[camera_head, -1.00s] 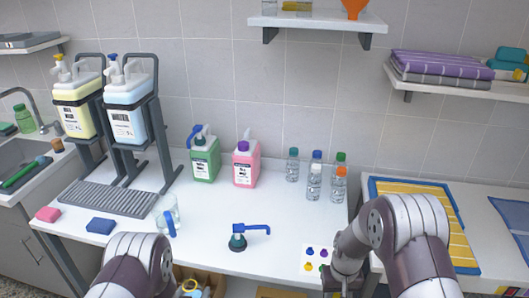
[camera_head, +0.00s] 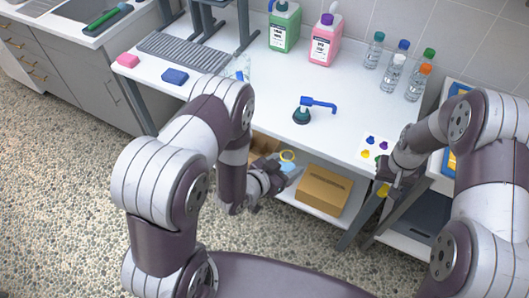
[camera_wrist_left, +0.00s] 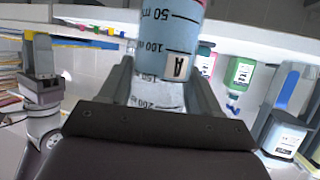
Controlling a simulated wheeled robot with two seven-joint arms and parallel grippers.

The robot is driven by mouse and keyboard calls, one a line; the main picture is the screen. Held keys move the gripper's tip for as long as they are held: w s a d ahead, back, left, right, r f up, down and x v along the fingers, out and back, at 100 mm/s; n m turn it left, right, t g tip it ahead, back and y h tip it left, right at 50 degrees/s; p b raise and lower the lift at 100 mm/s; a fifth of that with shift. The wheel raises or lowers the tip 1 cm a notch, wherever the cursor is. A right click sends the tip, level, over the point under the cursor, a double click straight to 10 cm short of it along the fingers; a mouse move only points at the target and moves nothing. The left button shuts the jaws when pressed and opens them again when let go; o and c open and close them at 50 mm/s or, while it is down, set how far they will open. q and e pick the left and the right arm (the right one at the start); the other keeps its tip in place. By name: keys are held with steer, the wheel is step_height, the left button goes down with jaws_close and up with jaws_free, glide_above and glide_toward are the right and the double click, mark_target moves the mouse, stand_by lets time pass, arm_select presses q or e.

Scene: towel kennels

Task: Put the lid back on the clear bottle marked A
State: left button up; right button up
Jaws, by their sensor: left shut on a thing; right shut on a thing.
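The clear bottle marked A (camera_head: 289,167) holds blue liquid and has a yellow ring at its mouth, which looks uncapped. My left gripper (camera_head: 276,176) is shut on it, in front of the table's edge. In the left wrist view the bottle (camera_wrist_left: 172,45) sits between the fingers, with its "A" label and volume marks showing. My right gripper (camera_head: 383,183) is shut on a small yellow thing (camera_head: 384,190), probably the lid, by the table's front right. The two grippers are well apart. The right fingers are mostly hidden.
A blue-handled pump (camera_head: 304,115) lies on the table (camera_head: 265,95). Several water bottles (camera_head: 394,72) stand behind. A cardboard box (camera_head: 323,193) sits on the shelf below. The space between the grippers is clear.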

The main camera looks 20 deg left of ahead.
arm_select(q)
steer(key=d, duration=0.1)
steer(key=d+m+g+h, duration=0.1)
steer(key=d, duration=0.1)
steer(key=d+m+h, duration=0.1)
steer(key=shift+s+d+g, duration=0.25)
steer(key=shift+s+g, duration=0.05)
arm_select(e)
steer(key=shift+a, duration=0.1)
steer(key=s+a+r+n, duration=0.1)
steer(key=a+r+n, duration=0.2)
steer(key=a+r, duration=0.5)
steer(key=a+r+n, duration=0.4)
steer(key=a+r, duration=0.4)
steer(key=a, duration=0.6)
steer(key=shift+s+a, duration=0.4)
steer(key=shift+f, duration=0.1)
steer(key=shift+f, duration=2)
steer(key=shift+f, duration=0.1)
